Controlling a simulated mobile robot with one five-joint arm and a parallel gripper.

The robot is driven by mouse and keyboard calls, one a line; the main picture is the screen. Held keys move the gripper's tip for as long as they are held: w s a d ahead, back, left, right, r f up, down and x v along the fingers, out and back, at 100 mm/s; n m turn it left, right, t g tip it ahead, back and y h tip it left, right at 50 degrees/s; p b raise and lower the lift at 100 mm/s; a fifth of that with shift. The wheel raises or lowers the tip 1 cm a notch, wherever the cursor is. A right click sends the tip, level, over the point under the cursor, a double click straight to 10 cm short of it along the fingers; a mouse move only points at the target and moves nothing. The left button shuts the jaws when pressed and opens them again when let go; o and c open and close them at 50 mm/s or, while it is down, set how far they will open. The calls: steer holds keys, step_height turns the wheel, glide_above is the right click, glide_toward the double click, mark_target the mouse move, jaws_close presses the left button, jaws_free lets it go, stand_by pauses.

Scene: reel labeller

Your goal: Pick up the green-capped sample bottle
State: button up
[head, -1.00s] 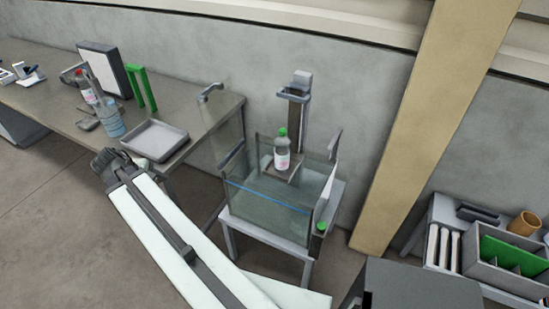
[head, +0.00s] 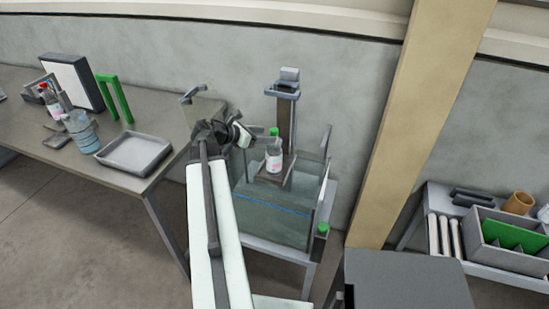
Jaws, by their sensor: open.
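The green-capped sample bottle (head: 273,155) stands upright on a small dark platform (head: 272,177) inside a clear-walled tank (head: 275,213). It has a clear body and a pale label with pink marks. My gripper (head: 240,132) is at the end of my arm, just left of the bottle at about the height of its cap. It is open and looks empty. I cannot tell how far it is from the bottle in depth. The arm covers the left part of the tank.
A grey post with a bracket (head: 287,90) rises behind the bottle. The left table (head: 100,165) holds a grey tray (head: 134,152), a red-capped bottle (head: 50,105), a blue-tinted bottle (head: 80,130) and a green frame (head: 115,97). A beige pillar (head: 420,120) stands right.

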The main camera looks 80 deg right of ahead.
mark_target(274, 152)
steer(key=b+x, duration=0.2)
steer(key=x, duration=0.3)
steer(key=shift+s, duration=0.15)
steer(key=shift+c, duration=0.7)
jaws_close()
stand_by(0.5)
